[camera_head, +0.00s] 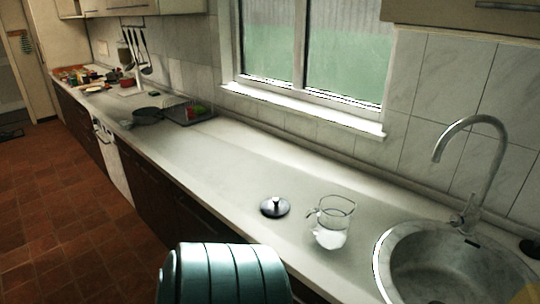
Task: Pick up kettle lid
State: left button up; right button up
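The kettle lid (274,209) is a small, round, dark and shiny disc with a light knob on top. It lies flat on the counter with the knob up. A clear glass kettle or jug (330,236) with a handle stands upright just to its right, without a lid on it. The two are apart. Neither of my grippers shows in the head view, so whether they are open or shut is hidden.
The pale counter (225,150) is clear left of and behind the lid. A round sink (384,262) with a tall curved tap (470,120) is at the right. A ribbed teal object (222,275) stands in front of the counter. A pan (148,115) and rack are farther left.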

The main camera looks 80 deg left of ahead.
aim_at(273, 206)
jog(key=u, duration=0.4)
jog(key=i+u, duration=0.15)
jog(key=u, duration=0.7)
jog(key=i+u, duration=0.1)
jog(key=u, duration=0.75)
jog(key=i+l+u, duration=0.1)
jog(key=u, duration=0.35)
